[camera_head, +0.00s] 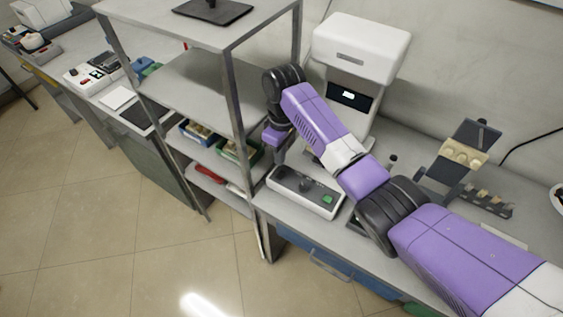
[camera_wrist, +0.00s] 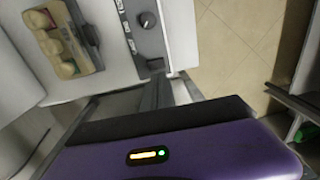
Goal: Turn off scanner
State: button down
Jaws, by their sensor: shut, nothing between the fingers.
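The scanner appears to be the tall white machine (camera_head: 362,48) with a small lit display (camera_head: 348,95), standing on the bench against the wall. A low white and grey control box (camera_head: 305,192) with a dark knob and a green button (camera_head: 327,199) sits in front of it. In the wrist view a grey panel (camera_wrist: 136,35) with a round knob (camera_wrist: 147,20) lies beyond my gripper. My arm hides part of the machine's base.
A metal rack (camera_head: 190,85) stands close left of my gripper, with bins on its lower shelf. A beige holder (camera_head: 463,152) stands on the bench at right. A beige holder with rounded pieces (camera_wrist: 65,45) shows in the wrist view. The floor in front is clear.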

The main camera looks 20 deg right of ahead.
notch_tip(320, 180, up, 8)
jog(key=shift+w+d+b, duration=0.15)
jog(key=shift+d+b, duration=0.1)
jog(key=shift+b, duration=0.2)
jog(key=shift+f, duration=0.1)
